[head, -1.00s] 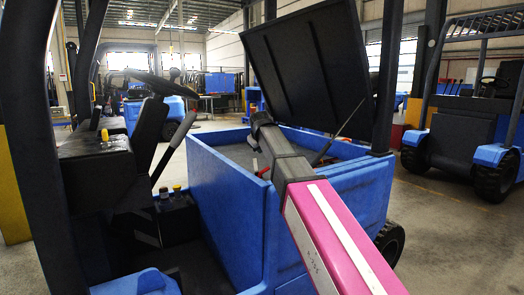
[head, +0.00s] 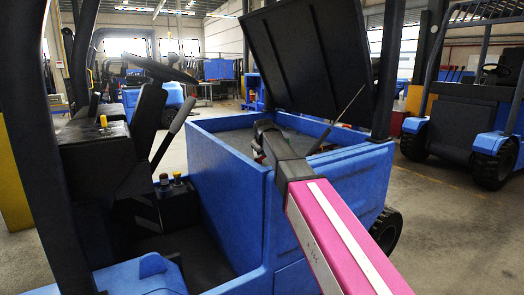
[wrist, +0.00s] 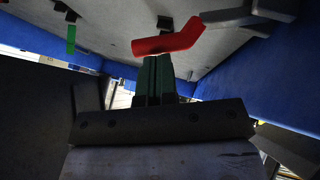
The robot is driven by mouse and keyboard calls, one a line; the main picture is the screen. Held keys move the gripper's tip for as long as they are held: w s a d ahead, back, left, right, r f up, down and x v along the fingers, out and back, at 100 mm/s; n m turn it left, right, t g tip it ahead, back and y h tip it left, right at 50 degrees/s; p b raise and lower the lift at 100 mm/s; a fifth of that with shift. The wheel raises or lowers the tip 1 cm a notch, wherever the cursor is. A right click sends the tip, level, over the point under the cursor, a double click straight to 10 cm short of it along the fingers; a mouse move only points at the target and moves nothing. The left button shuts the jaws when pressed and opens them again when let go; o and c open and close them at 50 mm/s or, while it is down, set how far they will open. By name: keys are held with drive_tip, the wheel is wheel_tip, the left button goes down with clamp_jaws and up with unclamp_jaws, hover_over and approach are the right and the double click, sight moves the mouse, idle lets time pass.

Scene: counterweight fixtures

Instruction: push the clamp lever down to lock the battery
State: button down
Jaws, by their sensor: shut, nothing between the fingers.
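The red clamp lever (wrist: 168,40) is a bent bar in the upper middle of the wrist view. My gripper (wrist: 156,58) is shut and empty, its dark green fingers pointing at the lever. The fingertips appear right at the lever's lower edge; I cannot tell whether they touch it. A grey surface (wrist: 115,22) behind the lever seems to be the battery's top. In the head view, my gripper is hidden behind the wall of the blue compartment (head: 222,195).
Blue compartment walls (wrist: 290,85) flank the lever closely. A green strip (wrist: 71,39) and dark fittings sit on the grey surface. The raised black lid (head: 310,60) and its thin strut (head: 340,115) stand behind my arm. Another truck (head: 465,110) is at right.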

drive_tip(key=shift+w+d+f+m+g+y, duration=0.3)
drive_tip(key=shift+w+d+f+g+y, duration=0.2)
drive_tip(key=shift+d+f+y, duration=0.15)
drive_tip(key=shift+w+d+f+g+y, duration=0.2)
drive_tip(key=shift+d+f+g+y, duration=0.15)
drive_tip(key=shift+f, duration=0.25)
drive_tip(key=shift+w+d+f, duration=0.1)
drive_tip(key=shift+d+f, duration=0.1)
drive_tip(key=shift+f, duration=0.45)
